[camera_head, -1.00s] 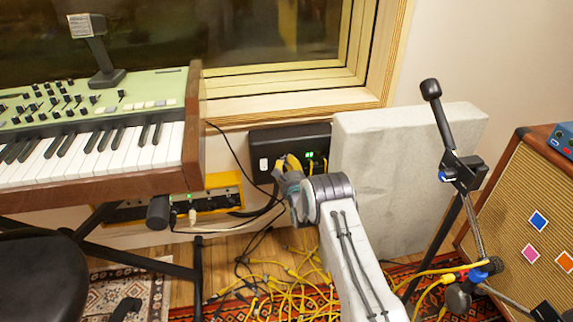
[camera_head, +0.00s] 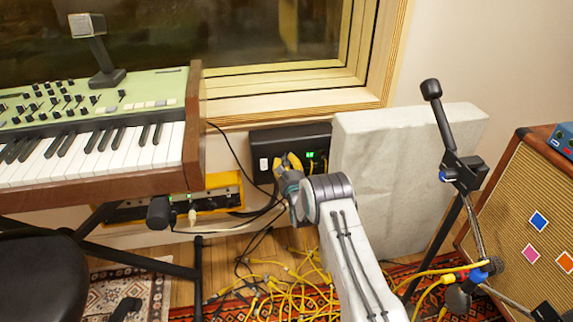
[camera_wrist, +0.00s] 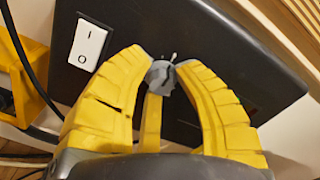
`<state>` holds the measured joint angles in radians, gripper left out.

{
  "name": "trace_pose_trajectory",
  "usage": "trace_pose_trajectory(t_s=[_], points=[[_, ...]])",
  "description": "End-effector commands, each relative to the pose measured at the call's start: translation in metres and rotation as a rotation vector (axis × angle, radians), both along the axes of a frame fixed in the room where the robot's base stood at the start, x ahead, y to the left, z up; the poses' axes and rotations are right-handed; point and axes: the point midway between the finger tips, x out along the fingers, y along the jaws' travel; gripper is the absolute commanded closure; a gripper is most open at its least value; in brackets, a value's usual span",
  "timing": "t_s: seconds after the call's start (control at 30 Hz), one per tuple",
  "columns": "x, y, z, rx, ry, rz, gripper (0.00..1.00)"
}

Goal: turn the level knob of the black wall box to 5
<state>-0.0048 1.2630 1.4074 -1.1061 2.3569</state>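The black wall box (camera_head: 262,146) is fixed to the wall below the window. A small green display (camera_head: 310,154) is lit on its front; its digits are too small to read surely. My gripper (camera_head: 287,160) is at the front of the box and hides part of it. In the wrist view, the grey level knob (camera_wrist: 162,78) with a dark pointer mark sits between the yellow fingertips of my gripper (camera_wrist: 165,70). The fingers close in on it from both sides and appear to touch it. A white rocker switch (camera_wrist: 89,46) is left of the knob.
A keyboard (camera_head: 90,150) on a stand is at the left. A grey panel (camera_head: 385,170) leans right of the box, with a microphone stand (camera_head: 445,130) and amp (camera_head: 530,220) beyond. Yellow cables (camera_head: 290,290) litter the floor.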

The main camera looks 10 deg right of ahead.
Motion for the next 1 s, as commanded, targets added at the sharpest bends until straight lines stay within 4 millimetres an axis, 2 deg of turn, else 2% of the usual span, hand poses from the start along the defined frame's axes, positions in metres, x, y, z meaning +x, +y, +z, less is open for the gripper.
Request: trace_pose_trajectory(t_s=[0.03,0.23,0.67,1.0], points=[[0.000,0.000,0.000,0.000,0.001,-0.001,0.68],[-0.001,-0.001,-0.002,-0.001,0.004,-0.002,0.52],[-0.008,-0.002,-0.004,-0.001,0.008,-0.003,0.52],[-0.047,-0.002,-0.003,-0.001,0.008,-0.003,0.52]])
